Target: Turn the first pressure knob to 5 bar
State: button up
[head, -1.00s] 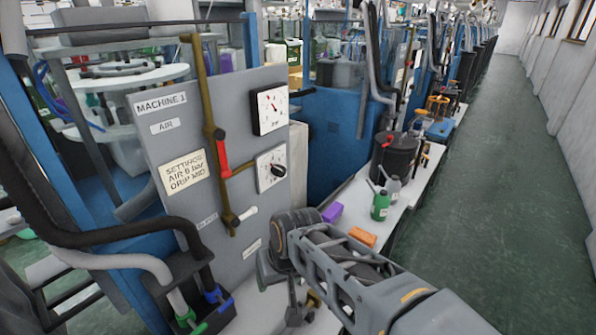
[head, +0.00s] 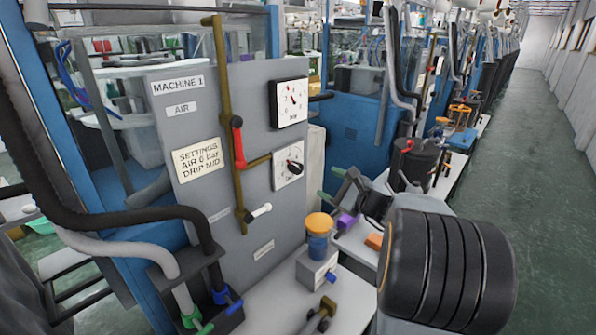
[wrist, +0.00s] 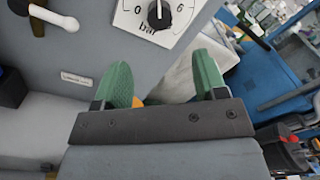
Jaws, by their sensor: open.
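The grey Machine 1 panel (head: 220,195) carries a white dial plate with a black pressure knob (head: 295,166). A round-needle gauge (head: 289,103) sits above it. In the wrist view the knob (wrist: 159,15) is at the top, cut by the frame edge, on a scale marked 0 and 6 with "bar"; its exact setting is not readable. My gripper (head: 331,185) is right of and slightly below the knob in the head view, apart from it. In the wrist view its green fingers (wrist: 163,70) are open and empty, below the dial plate.
A red-handled lever (head: 238,145) on a brass pipe and a white-handled valve (head: 260,211) stand left of the knob. A settings card (head: 198,159) reads air 6 bar. An orange-capped jar (head: 319,228) stands below. The aisle (head: 530,150) at right is clear.

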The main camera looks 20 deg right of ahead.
aim_at(300, 169)
jog(key=p+x, duration=0.1)
jog(key=x, duration=1.1)
jog(key=shift+w+a, duration=0.25)
jog(key=shift+w, duration=0.05)
jog(key=shift+c, duration=0.4)
jog(key=c, duration=0.7)
jog(key=shift+d, duration=0.1)
jog(key=shift+c, duration=0.7)
jog(key=shift+p, duration=0.3)
jog(key=shift+r, duration=0.1)
